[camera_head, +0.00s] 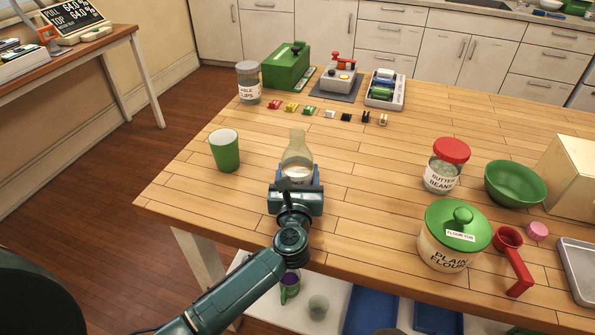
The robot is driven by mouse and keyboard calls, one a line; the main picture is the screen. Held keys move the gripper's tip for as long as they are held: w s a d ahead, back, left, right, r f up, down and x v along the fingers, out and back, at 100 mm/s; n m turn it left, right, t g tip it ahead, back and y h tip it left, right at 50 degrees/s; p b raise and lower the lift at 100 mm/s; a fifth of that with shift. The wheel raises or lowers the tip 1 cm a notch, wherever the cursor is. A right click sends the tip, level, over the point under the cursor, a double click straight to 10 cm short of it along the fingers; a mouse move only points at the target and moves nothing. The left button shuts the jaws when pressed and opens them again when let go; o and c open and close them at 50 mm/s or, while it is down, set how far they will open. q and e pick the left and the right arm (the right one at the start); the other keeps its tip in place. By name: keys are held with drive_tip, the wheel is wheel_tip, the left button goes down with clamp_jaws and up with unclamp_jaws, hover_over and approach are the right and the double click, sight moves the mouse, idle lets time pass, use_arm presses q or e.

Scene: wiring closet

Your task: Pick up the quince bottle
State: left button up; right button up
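The quince bottle (297,160) is clear, with a narrow neck and a pale label of which only the last letters show. It stands upright near the left part of the wooden table (370,210). My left gripper (297,178) is at its lower part from the near side, with a blue finger on each side of it. The gripper body hides the bottle's base and most of the label. I cannot tell whether the fingers touch the glass. My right gripper is not in view.
A green cup (224,152) stands just left of the bottle. Small coloured clips (291,107) lie behind it in a row. A butter beans jar (443,170), a plain flour crock (450,245) and a green bowl (516,184) stand right. Table between is clear.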

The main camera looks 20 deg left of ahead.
sight(297, 146)
use_arm(q)
drive_tip(key=shift+r, duration=0.15)
drive_tip(key=shift+c, duration=1.2)
drive_tip(key=shift+r, duration=0.15)
wheel_tip(297, 146, up, 8)
drive_tip(key=shift+r+p, duration=0.25)
drive_tip(key=shift+p, duration=0.65)
drive_tip(key=shift+r, duration=0.6)
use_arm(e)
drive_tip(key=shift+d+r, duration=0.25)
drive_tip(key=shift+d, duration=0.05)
use_arm(q)
drive_tip(key=shift+f, duration=0.1)
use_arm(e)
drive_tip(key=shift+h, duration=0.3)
